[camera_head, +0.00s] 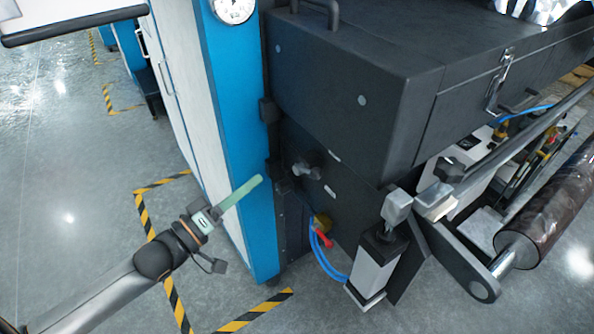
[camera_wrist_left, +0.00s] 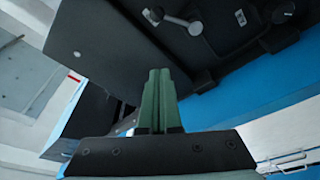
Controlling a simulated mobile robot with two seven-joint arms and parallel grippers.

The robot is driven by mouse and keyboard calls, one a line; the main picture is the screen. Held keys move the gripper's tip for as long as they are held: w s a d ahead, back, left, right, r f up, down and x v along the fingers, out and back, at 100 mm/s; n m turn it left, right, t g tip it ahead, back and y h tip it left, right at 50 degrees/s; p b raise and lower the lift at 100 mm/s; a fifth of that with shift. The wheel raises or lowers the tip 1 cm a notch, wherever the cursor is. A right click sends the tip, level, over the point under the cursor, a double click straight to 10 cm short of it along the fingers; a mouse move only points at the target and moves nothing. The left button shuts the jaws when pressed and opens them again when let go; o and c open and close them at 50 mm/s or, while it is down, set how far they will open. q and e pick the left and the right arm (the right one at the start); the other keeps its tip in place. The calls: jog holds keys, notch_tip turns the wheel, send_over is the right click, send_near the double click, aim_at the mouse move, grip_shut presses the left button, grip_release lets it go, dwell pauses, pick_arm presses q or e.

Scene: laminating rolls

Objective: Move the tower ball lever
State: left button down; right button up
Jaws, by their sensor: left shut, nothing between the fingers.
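A grey lever with rounded ends (camera_head: 305,170) sits on the dark side face of the machine, below the big black box. It also shows at the top of the left wrist view (camera_wrist_left: 176,19). I take it to be the ball lever. My left gripper (camera_head: 258,182) has green fingers pressed together with nothing between them. It is in front of the blue edge of the cabinet in the head view, left of the lever and apart from it. In the left wrist view the closed fingers (camera_wrist_left: 158,74) point up toward the machine. My right gripper is not in view.
A red-handled valve (camera_head: 324,240) with blue hoses is below the lever. A black box (camera_head: 370,70) overhangs it. A white and blue cabinet (camera_head: 255,235) stands beside it. A dark roller (camera_head: 550,210) is at right. Grey floor at left is open, with yellow-black tape.

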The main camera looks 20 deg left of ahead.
pick_arm(q)
jog(key=r, duration=0.2)
send_over(298, 173)
jog(key=r+v, duration=0.1)
jog(key=v, duration=0.3)
jog(key=d+f, duration=0.1)
jog(key=s+d+f+p, duration=0.1)
jog(key=d+f, duration=0.1)
jog(key=shift+f, duration=0.25)
